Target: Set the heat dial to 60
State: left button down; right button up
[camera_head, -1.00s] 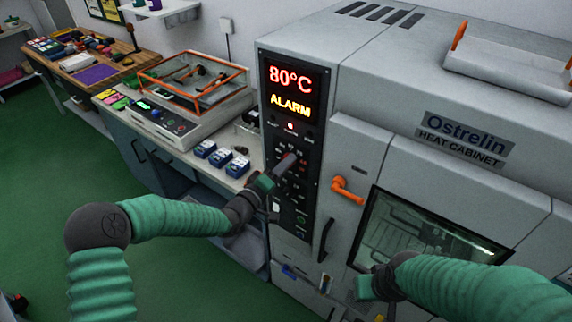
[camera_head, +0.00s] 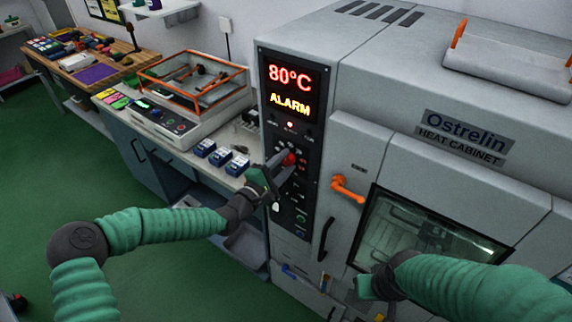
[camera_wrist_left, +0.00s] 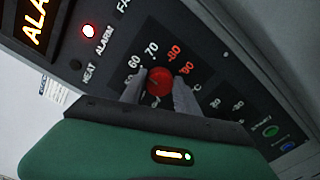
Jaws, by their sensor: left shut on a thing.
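The heat dial is a round red knob (camera_wrist_left: 159,81) on the black control panel (camera_head: 307,136), ringed by numbers; 60, 70, 80 and 90 are partly readable in the left wrist view. The dial also shows in the head view (camera_head: 289,158). My left gripper (camera_head: 280,163) is shut on it, one finger on each side in the left wrist view (camera_wrist_left: 158,92). I cannot make out the dial's pointer. The display (camera_head: 289,88) reads 80°C and ALARM. My right gripper (camera_head: 366,288) is in front of the cabinet window; its fingers are hidden.
The heat cabinet (camera_head: 400,60) has an orange door handle (camera_head: 347,189) and a window to the right of the panel. A counter at left holds blue boxes (camera_head: 222,156) and an orange-framed case (camera_head: 193,75).

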pick_arm(q)
jog(key=shift+a+f+n, duration=0.15)
jog(key=shift+f+n, duration=0.3)
jog(key=shift+n, duration=0.05)
jog(key=c, duration=1.2)
grip_release()
jog(key=shift+s, duration=0.1)
jog(key=shift+o, duration=1.4)
jog(key=shift+a+r, duration=0.15)
jog(key=shift+r, duration=0.05)
